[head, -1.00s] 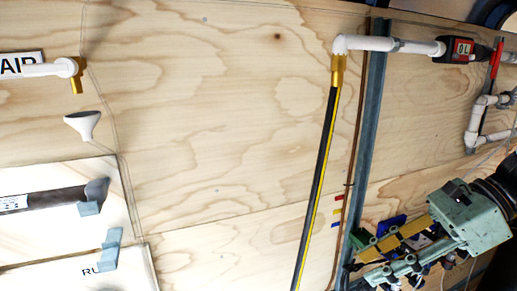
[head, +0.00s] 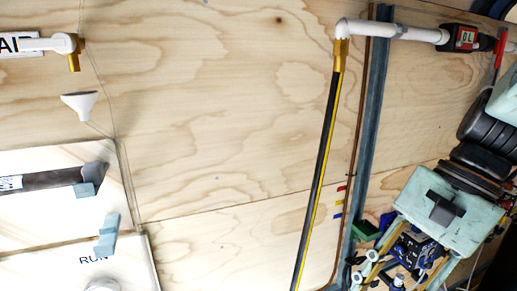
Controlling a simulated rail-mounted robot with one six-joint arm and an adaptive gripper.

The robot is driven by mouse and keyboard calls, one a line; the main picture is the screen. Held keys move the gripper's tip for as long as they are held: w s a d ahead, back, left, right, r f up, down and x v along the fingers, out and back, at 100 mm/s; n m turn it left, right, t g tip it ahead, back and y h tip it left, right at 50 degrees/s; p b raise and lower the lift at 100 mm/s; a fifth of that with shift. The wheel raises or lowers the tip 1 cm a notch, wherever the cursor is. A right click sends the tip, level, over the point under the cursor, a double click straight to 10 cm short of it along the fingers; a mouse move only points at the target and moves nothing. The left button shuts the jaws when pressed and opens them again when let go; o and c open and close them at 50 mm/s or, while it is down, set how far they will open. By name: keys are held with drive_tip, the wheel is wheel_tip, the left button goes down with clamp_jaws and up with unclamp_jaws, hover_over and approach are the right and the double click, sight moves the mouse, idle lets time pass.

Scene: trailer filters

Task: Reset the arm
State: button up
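My gripper (head: 402,279) is at the lower right of the head view, below its pale green housing and black arm joints. Its two fingers point down and stand apart. The fingertips are partly cut off by the lower edge. A blue object with white marks (head: 420,248) shows between the fingers, seemingly behind them. I see nothing clearly held.
A plywood wall (head: 230,120) fills the view. A black and yellow hose (head: 322,170) hangs from a white pipe (head: 390,31) beside a grey metal strut (head: 372,120). A digital gauge (head: 466,38) is at upper right. Panels (head: 50,222) and a white funnel (head: 80,104) are at left.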

drive_tip(key=s+d+r+n+t+h+b, duration=0.1)
drive_tip(key=s+n+t+h+b, duration=0.4)
drive_tip(key=n, duration=0.6)
drive_tip(key=shift+s+d+b, duration=0.3)
drive_tip(key=shift+s+b, duration=0.3)
drive_tip(key=shift+s, duration=0.45)
drive_tip(key=shift+r, duration=0.15)
drive_tip(key=shift+d, duration=0.1)
